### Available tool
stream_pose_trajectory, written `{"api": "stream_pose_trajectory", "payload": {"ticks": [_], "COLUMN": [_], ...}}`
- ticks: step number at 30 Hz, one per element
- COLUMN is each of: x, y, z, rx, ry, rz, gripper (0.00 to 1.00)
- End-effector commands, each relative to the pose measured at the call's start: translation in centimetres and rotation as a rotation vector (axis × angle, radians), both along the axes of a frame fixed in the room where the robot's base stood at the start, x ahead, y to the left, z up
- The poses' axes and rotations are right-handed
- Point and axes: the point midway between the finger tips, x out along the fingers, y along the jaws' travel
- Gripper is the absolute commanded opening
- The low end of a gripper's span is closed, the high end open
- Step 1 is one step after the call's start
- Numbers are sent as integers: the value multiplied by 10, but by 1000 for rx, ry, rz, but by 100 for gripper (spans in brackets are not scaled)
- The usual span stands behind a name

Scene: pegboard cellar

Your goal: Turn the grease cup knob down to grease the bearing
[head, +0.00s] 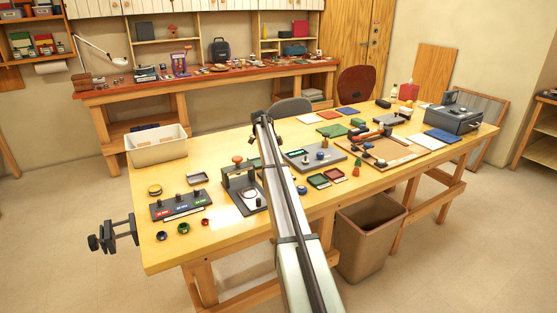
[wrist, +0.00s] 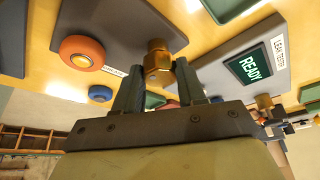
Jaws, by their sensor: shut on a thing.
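The brass grease cup knob (wrist: 157,58) shows in the wrist view, with a hex-like body, standing out from a dark grey plate (wrist: 112,22). My gripper (wrist: 160,74) has one finger on each side of it and is shut on it. The contact faces are partly hidden by the fingers. In the head view my arm reaches over the middle of the table, and my gripper and the brass knob are hidden there. The bearing itself cannot be made out.
An orange round knob (wrist: 82,52) and a blue knob (wrist: 100,93) are left of my fingers in the wrist view. A panel with a green READY screen (wrist: 250,62) is on the right. A cream bin (head: 156,153) stands at the table's back left.

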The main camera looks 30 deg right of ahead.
Motion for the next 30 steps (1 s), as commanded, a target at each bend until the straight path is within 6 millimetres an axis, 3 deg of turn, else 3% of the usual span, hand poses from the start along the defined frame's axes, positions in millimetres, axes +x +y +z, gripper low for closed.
{"api": "stream_pose_trajectory", "payload": {"ticks": [7, 8, 15, 25, 30], "x": [0, 0, 0, 1, 6], "y": [0, 0, 0, 1, 7], "z": [0, 0, 0, 4, 22], "rx": [1, 0, 0, 0, -1], "ry": [-1, 0, 0, 0, -1], "rz": [-1, -1, 0, 1, 2], "gripper": [9, 43, 65, 65, 65]}}
